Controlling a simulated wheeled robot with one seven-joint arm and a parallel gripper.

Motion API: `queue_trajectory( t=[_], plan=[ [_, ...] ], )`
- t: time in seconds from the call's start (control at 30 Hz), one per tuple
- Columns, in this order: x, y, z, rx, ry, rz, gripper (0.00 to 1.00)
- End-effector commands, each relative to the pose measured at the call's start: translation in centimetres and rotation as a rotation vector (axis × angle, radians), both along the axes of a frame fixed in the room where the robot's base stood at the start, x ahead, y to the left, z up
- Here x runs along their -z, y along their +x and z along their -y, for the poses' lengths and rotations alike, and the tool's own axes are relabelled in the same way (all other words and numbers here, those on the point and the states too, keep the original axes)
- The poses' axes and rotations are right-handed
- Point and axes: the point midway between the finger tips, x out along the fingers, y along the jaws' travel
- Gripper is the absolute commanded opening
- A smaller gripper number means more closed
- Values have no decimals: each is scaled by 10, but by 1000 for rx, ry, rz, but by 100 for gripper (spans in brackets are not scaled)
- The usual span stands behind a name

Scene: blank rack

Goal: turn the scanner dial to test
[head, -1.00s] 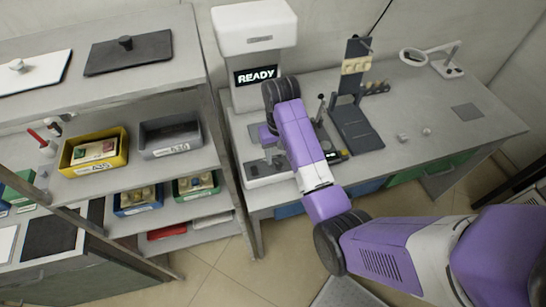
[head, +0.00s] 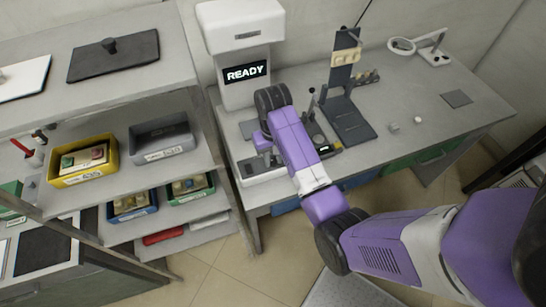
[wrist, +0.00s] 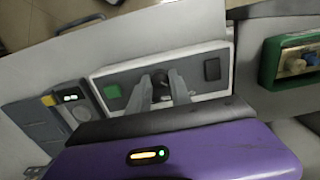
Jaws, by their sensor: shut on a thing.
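The scanner (head: 240,25) is a white machine at the back left of the bench, and its screen (head: 245,72) reads READY. The dark dial (wrist: 160,84) sits between these buttons. My gripper (wrist: 165,88) is shut on the dial, one finger on each side. The fingers cover much of the dial, and I cannot read its pointer or any labels. In the head view my arm hides most of the scanner's front.
A dark fixture (head: 345,115) stands on the bench right of my arm, with a magnifier lamp (head: 402,46) farther back. A shelf on the left holds a yellow bin (head: 82,180) and a grey bin (head: 165,154). The bench's right part is mostly clear.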

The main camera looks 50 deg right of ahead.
Motion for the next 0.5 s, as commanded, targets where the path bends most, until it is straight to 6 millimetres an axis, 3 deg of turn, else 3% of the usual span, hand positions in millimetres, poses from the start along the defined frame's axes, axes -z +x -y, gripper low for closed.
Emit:
queue_trajectory(
  t=[0.27,0.5],
  plan=[
    [0,0,0,52,-1,1,0],
    [-1,1,0,207,0,1,0]
  ],
)
